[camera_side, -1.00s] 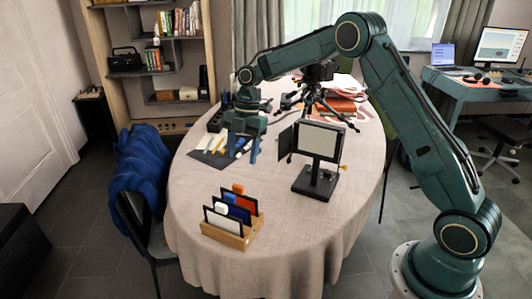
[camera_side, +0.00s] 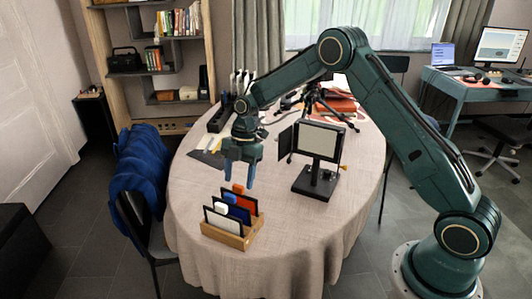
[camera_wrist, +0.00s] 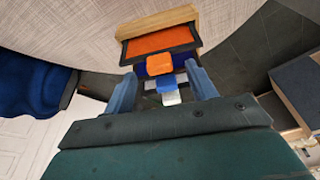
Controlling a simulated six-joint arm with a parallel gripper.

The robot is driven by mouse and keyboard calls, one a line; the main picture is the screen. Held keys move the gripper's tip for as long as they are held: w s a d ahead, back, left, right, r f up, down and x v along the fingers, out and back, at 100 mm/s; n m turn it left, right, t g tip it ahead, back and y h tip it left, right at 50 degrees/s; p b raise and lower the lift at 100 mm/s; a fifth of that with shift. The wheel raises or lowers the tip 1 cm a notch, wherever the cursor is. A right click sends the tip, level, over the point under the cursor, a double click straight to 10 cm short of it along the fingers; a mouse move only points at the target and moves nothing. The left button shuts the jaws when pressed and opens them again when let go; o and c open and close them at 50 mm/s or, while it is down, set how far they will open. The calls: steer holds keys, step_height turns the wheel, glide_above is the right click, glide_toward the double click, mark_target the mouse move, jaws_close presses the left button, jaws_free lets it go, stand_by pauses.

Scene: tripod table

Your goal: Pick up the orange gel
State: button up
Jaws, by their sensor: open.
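The orange gel (camera_side: 246,203) is a framed sheet with an orange tab on top. It stands upright at the back of a wooden rack (camera_side: 231,241), behind a blue gel (camera_side: 233,211) and a white gel (camera_side: 222,222). In the wrist view the orange gel (camera_wrist: 150,42) is the one farthest from my gripper's base, and its tab (camera_wrist: 173,62) shows between the fingers. My gripper (camera_side: 239,184) is open and empty, pointing down just above and behind the rack. In the wrist view its fingers (camera_wrist: 163,85) stand apart, one on each side of the tabs.
A light panel (camera_side: 318,142) on a black stand is on the table to the right of the rack. A tripod (camera_side: 318,105) stands farther back. A chair with a blue cloth (camera_side: 148,170) is at the left. The tablecloth (camera_side: 290,240) right of the rack is clear.

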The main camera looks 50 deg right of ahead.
steer(key=shift+x, duration=1.05)
steer(key=shift+c, duration=0.3)
jaws_close()
steer(key=shift+r, duration=0.15)
step_height(320, 180, up, 20)
stand_by(0.8)
